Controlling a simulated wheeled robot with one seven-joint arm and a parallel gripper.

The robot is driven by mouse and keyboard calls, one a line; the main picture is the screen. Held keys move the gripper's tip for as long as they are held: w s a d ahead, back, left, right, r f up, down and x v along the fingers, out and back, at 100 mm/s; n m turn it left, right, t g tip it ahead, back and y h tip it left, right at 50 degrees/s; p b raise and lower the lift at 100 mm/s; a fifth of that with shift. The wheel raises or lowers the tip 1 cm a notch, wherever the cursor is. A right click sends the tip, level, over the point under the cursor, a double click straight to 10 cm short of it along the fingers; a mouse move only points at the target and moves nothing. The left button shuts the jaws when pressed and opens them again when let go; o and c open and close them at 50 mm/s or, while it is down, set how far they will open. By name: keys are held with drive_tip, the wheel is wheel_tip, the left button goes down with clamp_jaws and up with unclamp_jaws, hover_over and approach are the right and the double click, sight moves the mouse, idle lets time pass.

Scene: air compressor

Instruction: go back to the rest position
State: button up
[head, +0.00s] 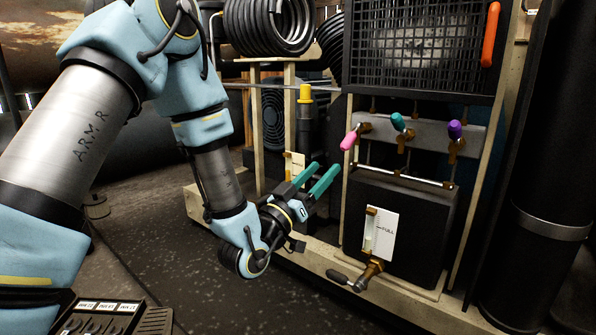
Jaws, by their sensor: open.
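My gripper (318,177) is in the middle of the head view, with its two teal fingers apart and nothing between them. It points up and to the right, in front of the compressor frame and left of the black tank box (395,200). My blue and grey arm comes down from the upper left to it. The fingers look clear of the pink-handled valve (350,138), though the exact depth is hard to tell.
Teal (398,122) and purple (455,129) valve handles stand right of the pink one. A brass drain valve (368,275) juts out low in front. A yellow-capped post (305,94) stands behind my gripper. The floor (190,260) is open at the lower left.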

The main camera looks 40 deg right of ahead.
drive_tip(key=w+a+f+n+t+y+p, duration=0.25)
drive_tip(key=w+a+t+y+p, duration=0.2)
drive_tip(key=w+a+y, duration=0.9)
drive_tip(key=w+a+n+g+y+p, duration=0.1)
drive_tip(key=w+a+n, duration=0.15)
drive_tip(key=a, duration=0.35)
drive_tip(key=w+a+n+y+p, duration=0.1)
drive_tip(key=w+a+p, duration=0.15)
drive_tip(key=a, duration=0.25)
drive_tip(key=s+a+r+n+g+y+p, duration=0.15)
drive_tip(key=s+a, duration=0.25)
drive_tip(key=a, duration=0.4)
drive_tip(key=s+a+r+n+g+y+p, duration=0.1)
drive_tip(key=s+a+n+g+y, duration=0.2)
drive_tip(key=a, duration=0.5)
drive_tip(key=s+a+r+n+g+y+p, duration=0.1)
drive_tip(key=s+a+n+g, duration=0.15)
drive_tip(key=s+a, duration=0.4)
wheel_tip(320, 180, up, 37)
drive_tip(key=w+p, duration=0.1)
drive_tip(key=p, duration=3.7)
drive_tip(key=shift+w+a+r+m, duration=0.2)
drive_tip(key=shift+w+a+m, duration=0.15)
drive_tip(key=shift+a+m, duration=0.1)
